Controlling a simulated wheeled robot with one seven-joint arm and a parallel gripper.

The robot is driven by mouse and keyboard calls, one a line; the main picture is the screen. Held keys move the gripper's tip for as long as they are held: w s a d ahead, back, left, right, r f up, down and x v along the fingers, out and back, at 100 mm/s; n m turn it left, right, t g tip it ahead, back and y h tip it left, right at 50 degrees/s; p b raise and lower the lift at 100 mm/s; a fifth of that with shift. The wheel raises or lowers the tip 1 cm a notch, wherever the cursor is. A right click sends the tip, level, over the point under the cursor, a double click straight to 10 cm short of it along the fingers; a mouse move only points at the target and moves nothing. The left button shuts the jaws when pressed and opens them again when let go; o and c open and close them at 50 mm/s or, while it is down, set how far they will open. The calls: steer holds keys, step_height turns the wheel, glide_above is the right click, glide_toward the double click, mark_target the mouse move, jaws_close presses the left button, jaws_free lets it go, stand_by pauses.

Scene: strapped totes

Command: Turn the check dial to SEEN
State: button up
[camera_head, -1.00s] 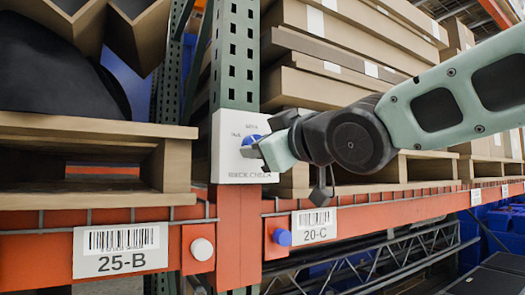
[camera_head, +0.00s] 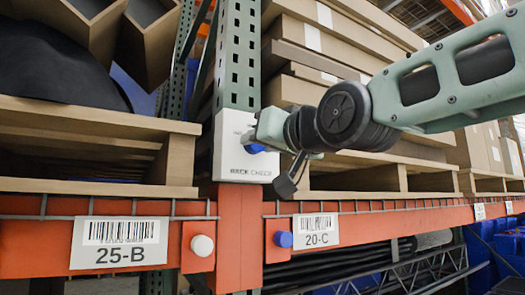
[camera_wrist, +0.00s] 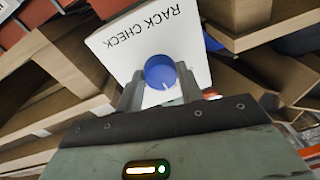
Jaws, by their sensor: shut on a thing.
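The check dial is a blue round knob (camera_head: 254,148) on a white plate (camera_head: 236,170) marked RACK CHECK, fixed to the green rack upright. My gripper (camera_head: 258,140) reaches in from the right and is shut on the knob. The wrist view shows my gripper (camera_wrist: 160,92) with a finger on each side of it. The position words on the plate are mostly hidden by my gripper or too small to read.
An orange beam (camera_head: 130,252) runs below, with labels 25-B (camera_head: 119,243) and 20-C (camera_head: 316,231). A white button (camera_head: 202,247) and a blue button (camera_head: 283,240) sit on it. Wooden pallets (camera_head: 90,150) and stacked cartons flank the upright.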

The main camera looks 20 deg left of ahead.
stand_by(0.5)
steer(key=o, duration=1)
steer(key=p+v, duration=0.7)
steer(key=v, duration=1)
steer(key=shift+d, duration=0.2)
